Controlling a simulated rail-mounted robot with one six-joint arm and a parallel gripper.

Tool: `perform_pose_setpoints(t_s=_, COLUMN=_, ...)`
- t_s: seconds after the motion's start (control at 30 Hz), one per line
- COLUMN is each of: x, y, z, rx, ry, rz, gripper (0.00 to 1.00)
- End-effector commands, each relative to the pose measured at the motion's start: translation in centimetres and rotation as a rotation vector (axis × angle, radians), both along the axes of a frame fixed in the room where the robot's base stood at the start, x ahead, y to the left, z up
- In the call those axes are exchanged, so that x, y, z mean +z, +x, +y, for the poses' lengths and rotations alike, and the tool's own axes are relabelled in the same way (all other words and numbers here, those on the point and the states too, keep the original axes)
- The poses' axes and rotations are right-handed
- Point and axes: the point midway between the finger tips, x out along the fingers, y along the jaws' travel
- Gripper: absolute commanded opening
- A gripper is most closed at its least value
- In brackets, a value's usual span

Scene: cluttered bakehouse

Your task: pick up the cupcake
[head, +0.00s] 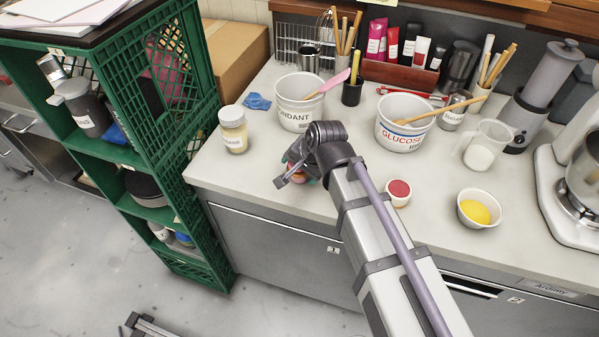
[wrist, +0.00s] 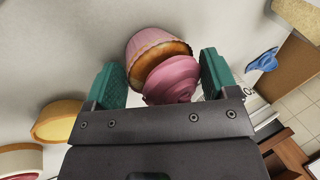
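The cupcake, with swirled pink frosting, a brown cake edge and a pink pleated wrapper, lies tipped on its side on the pale worktop in the wrist view (wrist: 160,60). My gripper (wrist: 165,82) has its two green-padded fingers on either side of it. A gap shows between the left finger and the frosting; the right finger is close to the frosting, and contact cannot be told. In the head view my gripper (head: 293,168) is low over the counter's front part, and only a small patch of the cupcake (head: 296,176) shows beneath it.
A red-topped pot (head: 398,192) and a bowl with yellow content (head: 478,208) stand to the right. White fondant (head: 295,112) and glucose tubs (head: 400,140) stand behind.

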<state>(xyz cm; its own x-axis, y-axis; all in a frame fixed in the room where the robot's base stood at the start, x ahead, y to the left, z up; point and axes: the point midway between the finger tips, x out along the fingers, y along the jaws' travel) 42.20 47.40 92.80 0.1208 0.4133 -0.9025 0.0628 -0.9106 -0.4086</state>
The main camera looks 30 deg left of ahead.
Motion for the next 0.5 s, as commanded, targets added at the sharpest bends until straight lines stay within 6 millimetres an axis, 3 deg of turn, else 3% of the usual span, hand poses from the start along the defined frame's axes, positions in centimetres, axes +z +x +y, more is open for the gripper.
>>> perform_pose_setpoints(t_s=0.2, x=0.06, y=0.01, z=-0.02, rx=0.000, ry=0.000, rz=0.000, gripper=0.62)
perform_pose_setpoints(t_s=0.5, x=0.31, y=0.02, z=-0.03, rx=0.000, ry=0.000, rz=0.000, gripper=0.62)
